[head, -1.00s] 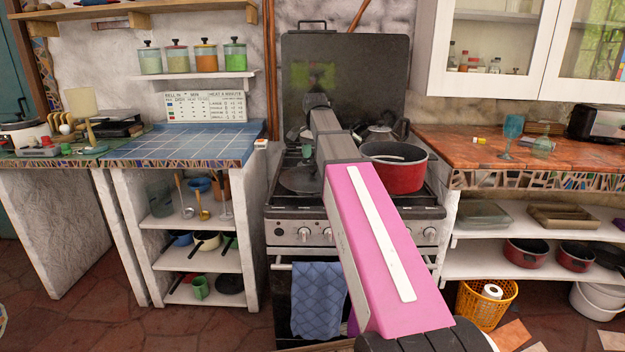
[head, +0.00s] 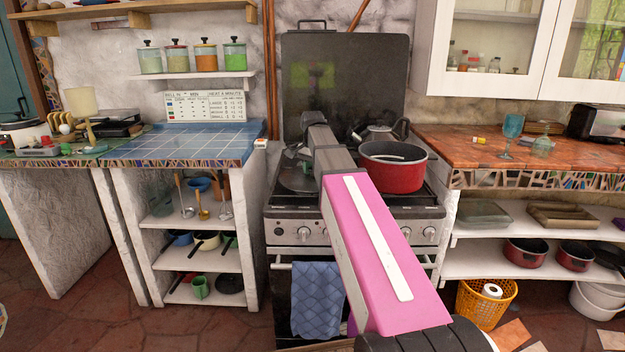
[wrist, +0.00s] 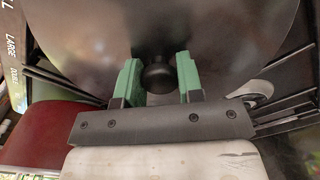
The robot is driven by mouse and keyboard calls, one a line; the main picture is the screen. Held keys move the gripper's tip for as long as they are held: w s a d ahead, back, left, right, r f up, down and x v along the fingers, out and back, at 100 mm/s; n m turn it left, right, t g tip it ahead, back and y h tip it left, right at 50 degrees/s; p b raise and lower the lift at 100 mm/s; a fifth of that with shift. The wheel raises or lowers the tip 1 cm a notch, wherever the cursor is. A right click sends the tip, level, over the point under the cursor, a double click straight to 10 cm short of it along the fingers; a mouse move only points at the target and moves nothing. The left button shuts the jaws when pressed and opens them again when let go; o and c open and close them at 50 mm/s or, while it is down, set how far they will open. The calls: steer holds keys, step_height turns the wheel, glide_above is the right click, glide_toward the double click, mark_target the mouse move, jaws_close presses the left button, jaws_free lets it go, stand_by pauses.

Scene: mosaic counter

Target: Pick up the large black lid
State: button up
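The large black lid (head: 298,181) lies on the left part of the stove top, partly hidden by my arm in the head view. In the wrist view the lid (wrist: 225,40) is a broad dark, shiny disc with a round black knob (wrist: 158,77). My gripper (wrist: 158,68) has its two green fingers apart, one on each side of the knob. A narrow gap seems to show between the knob and the fingers. In the head view my gripper (head: 299,154) is low over the lid and its fingertips are hard to make out.
A red pot (head: 393,170) stands on the stove right of my arm, with a kettle (head: 378,134) behind it. The raised stove cover (head: 345,85) is at the back. A blue tiled counter (head: 190,146) lies left and an orange tiled counter (head: 465,150) right.

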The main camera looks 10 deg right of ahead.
steer(key=c, duration=0.4)
steer(key=shift+o, duration=0.2)
steer(key=shift+r, duration=0.1)
